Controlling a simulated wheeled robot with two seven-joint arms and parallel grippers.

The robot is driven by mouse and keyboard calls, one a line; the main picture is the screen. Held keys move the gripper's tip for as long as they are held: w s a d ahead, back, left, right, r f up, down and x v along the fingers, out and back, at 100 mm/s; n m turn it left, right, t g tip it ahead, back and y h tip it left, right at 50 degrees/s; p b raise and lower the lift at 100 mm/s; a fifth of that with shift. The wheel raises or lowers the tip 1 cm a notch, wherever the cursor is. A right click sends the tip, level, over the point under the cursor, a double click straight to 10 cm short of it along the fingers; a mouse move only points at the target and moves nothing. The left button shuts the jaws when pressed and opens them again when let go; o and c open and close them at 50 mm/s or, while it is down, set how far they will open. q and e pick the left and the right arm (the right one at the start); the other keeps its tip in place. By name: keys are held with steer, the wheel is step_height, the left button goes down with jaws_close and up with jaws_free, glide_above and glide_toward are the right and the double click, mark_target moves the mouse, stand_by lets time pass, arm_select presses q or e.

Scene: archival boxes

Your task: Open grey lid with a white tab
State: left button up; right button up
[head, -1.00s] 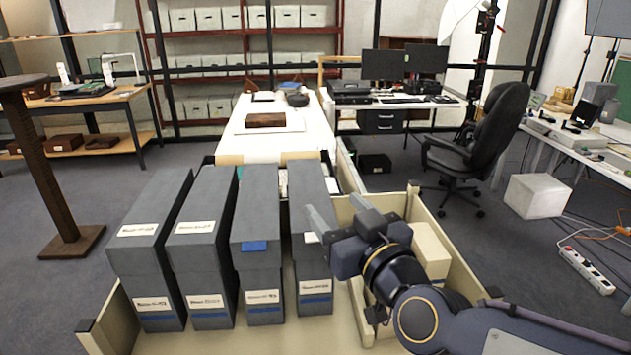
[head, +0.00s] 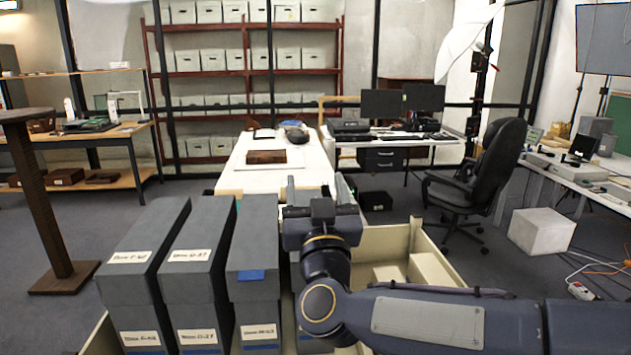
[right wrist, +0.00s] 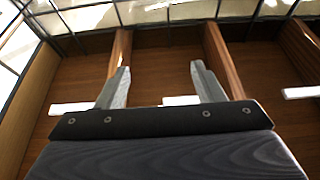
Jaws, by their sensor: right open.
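Three grey boxes with grey lids show in a row in the head view. The left lid (head: 150,225) and the middle lid (head: 203,222) have white tabs on their fronts. The third lid (head: 255,228) has a blue tab (head: 250,276). A fourth grey box at the right end of the row is mostly hidden behind my right gripper and arm. My right gripper (head: 316,187) is over that end, fingers pointing away from me. In the right wrist view its two fingers (right wrist: 160,72) are apart with nothing between them. My left gripper is out of view.
The boxes stand in a cream open-topped crate (head: 415,235), with pale blocks (head: 430,270) in its right part. A white table (head: 235,175) stands beyond. An office chair (head: 485,190) and white cube (head: 541,232) are at right, a wooden stand (head: 45,200) at left.

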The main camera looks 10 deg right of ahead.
steer(key=shift+w+r, duration=0.1)
steer(key=shift+w, duration=0.2)
jaws_close()
stand_by(1.2)
